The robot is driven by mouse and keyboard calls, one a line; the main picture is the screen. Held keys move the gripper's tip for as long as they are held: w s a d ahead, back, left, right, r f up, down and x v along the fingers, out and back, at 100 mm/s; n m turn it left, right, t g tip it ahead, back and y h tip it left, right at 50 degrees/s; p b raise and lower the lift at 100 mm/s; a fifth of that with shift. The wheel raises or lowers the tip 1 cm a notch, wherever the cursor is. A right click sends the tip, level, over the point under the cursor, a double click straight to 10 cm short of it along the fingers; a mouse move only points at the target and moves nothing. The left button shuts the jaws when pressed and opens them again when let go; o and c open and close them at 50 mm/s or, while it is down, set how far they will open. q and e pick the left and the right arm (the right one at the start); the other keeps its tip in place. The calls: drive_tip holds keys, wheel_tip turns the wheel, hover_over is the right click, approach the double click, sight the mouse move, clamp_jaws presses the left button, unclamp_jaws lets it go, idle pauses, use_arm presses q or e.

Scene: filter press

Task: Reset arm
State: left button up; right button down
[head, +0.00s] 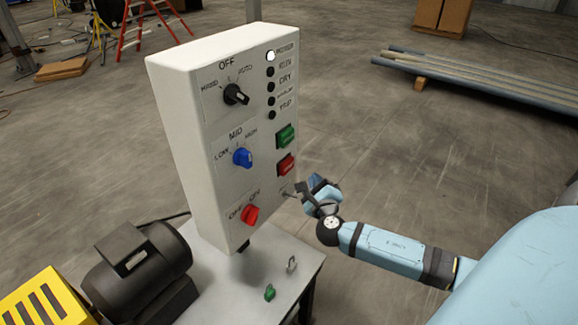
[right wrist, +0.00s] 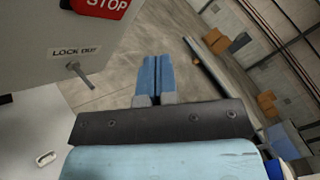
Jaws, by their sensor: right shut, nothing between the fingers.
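My right gripper (head: 319,186) is just right of the lower right edge of the white control box (head: 172,150). In the right wrist view its two blue fingers (right wrist: 157,74) lie together with nothing between them. That view also shows the red STOP button (right wrist: 105,5), the LOCK OUT label (right wrist: 75,51) and a metal pin (right wrist: 79,73) below it, all left of the fingers and apart from them. The box carries a black selector (head: 236,95), a blue selector (head: 242,157), a red switch (head: 249,215) and a green button (head: 286,136). My left gripper is out of view.
The box stands over a grey table (head: 225,285) with a small green object (head: 270,293) and a small metal loop (head: 291,264). A black motor (head: 137,270) is at the left. Long pipes (head: 480,75) lie on the floor behind.

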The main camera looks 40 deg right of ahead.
idle(0.7)
drive_tip(key=s+a+f+m+g+y+p, duration=0.1)
drive_tip(key=s+a+f+m+g+y, duration=0.15)
drive_tip(key=s+a+f+m, duration=0.45)
drive_tip(key=s+a+f+m+g+y+p, duration=0.1)
drive_tip(key=s+a+f+m+g+y, duration=0.1)
drive_tip(key=a+f+m+y, duration=0.35)
drive_tip(key=s+a+f+m+y, duration=0.1)
drive_tip(key=s+a+m, duration=0.5)
drive_tip(key=m, duration=0.6)
drive_tip(key=s+a+f+m+y, duration=0.1)
drive_tip(key=s+a+m+y, duration=0.2)
drive_tip(key=s+a+m, duration=0.3)
drive_tip(key=shift+a+m+g+y+p, duration=0.4)
drive_tip(key=shift+a+m, duration=1.2)
drive_tip(key=shift+m, duration=1.55)
